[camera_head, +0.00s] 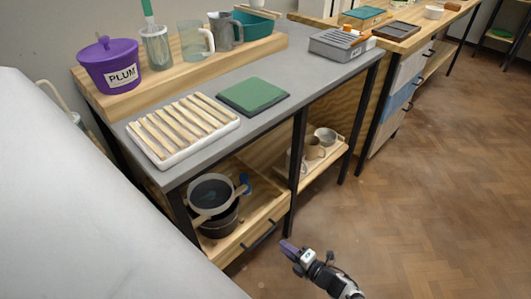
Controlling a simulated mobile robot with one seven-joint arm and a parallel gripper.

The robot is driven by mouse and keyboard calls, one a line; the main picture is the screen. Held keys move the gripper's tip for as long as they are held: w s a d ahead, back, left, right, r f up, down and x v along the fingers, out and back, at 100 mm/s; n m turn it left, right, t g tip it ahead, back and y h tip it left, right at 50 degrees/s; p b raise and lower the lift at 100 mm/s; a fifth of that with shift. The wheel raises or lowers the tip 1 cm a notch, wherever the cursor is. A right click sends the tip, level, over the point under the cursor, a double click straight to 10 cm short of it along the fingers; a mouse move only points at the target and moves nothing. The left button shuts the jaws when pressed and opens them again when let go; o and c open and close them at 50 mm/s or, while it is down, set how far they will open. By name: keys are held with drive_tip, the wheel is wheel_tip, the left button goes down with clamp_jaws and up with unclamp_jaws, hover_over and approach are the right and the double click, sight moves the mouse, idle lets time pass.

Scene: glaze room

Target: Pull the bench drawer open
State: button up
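The bench drawer (236,251) has a pale wooden front with a black bar handle (261,235). It sits low under the left part of the grey-topped bench (226,135). I cannot tell from this angle whether it stands slightly out. My gripper (287,246) has purple fingertips and points left toward the handle. It appears just right of the handle, with a small gap in the picture. The fingers overlap in this view, so their opening is hidden. Nothing shows held in them.
A sieve (212,192) and a dark pot (218,222) are in the left bay above the drawer front. A black bench leg (298,160) stands between the bays. Mugs (314,148) sit on the right shelf. The wooden floor (400,210) to the right is clear.

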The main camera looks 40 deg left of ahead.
sight(266, 234)
drive_tip(key=x, duration=1)
drive_tip(key=shift+b, duration=0.3)
drive_tip(key=shift+c, duration=0.4)
clamp_jaws()
